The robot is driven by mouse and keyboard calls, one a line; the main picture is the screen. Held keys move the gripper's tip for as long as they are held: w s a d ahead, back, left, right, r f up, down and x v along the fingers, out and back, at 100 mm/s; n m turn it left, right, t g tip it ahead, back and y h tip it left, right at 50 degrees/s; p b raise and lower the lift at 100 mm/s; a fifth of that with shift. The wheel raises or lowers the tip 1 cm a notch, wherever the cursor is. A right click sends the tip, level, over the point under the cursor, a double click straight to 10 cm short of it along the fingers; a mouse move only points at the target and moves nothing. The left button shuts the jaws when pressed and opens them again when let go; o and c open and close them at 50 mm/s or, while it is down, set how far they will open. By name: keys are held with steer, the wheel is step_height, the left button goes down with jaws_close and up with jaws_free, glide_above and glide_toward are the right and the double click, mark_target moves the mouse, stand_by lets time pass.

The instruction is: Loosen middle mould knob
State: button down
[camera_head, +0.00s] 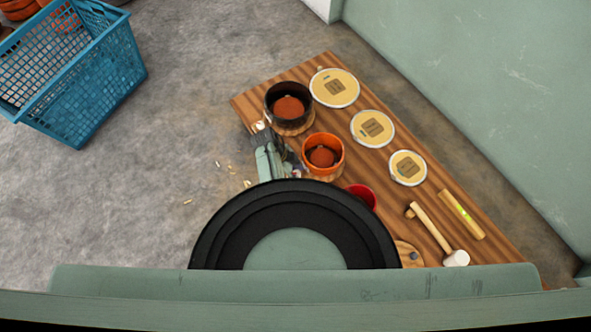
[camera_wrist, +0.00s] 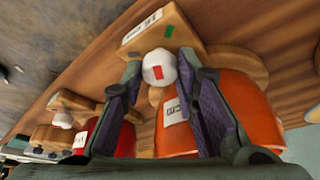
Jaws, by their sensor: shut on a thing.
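The middle mould is an orange round mould (camera_head: 331,140) on a wooden base, between a black mould and a red one. It fills the right of the wrist view (camera_wrist: 246,115), with a white label on its side. A white knob with a red mark (camera_wrist: 160,67) sits beside it, on a wooden block (camera_wrist: 168,28). My gripper (camera_wrist: 159,76) has its two dark fingers shut on this knob, one on each side. In the head view, my gripper (camera_head: 279,158) is at the left side of the orange mould, and the gripped knob is not clearly visible.
The black mould (camera_head: 273,97) and the partly hidden red mould (camera_head: 361,193) stand on the wooden table (camera_head: 440,180). Several yellow discs (camera_head: 373,128), a mallet (camera_head: 430,225) and a level (camera_head: 462,214) lie right. A blue basket (camera_head: 93,83) is on the floor at left.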

steer(key=n+t+p, duration=0.1)
steer(key=n, duration=0.2)
steer(key=n+t+p, duration=0.1)
steer(key=n, duration=0.3)
steer(key=shift+s+r+t+y, duration=0.1)
steer(key=shift+s+t+y, duration=0.1)
steer(key=shift+t+y, duration=0.2)
steer(key=n+t+y+p, duration=0.1)
steer(key=n, duration=0.3)
steer(key=shift+d+n+p, duration=0.1)
steer(key=shift+n+p, duration=0.3)
steer(key=shift+n+t+y+p, duration=0.4)
steer(key=shift+n+y+p, duration=0.15)
steer(key=shift+n, duration=0.95)
steer(key=c, duration=1.6)
jaws_free()
steer(key=shift+o, duration=0.2)
steer(key=v, duration=1.2)
steer(key=shift+d, duration=0.15)
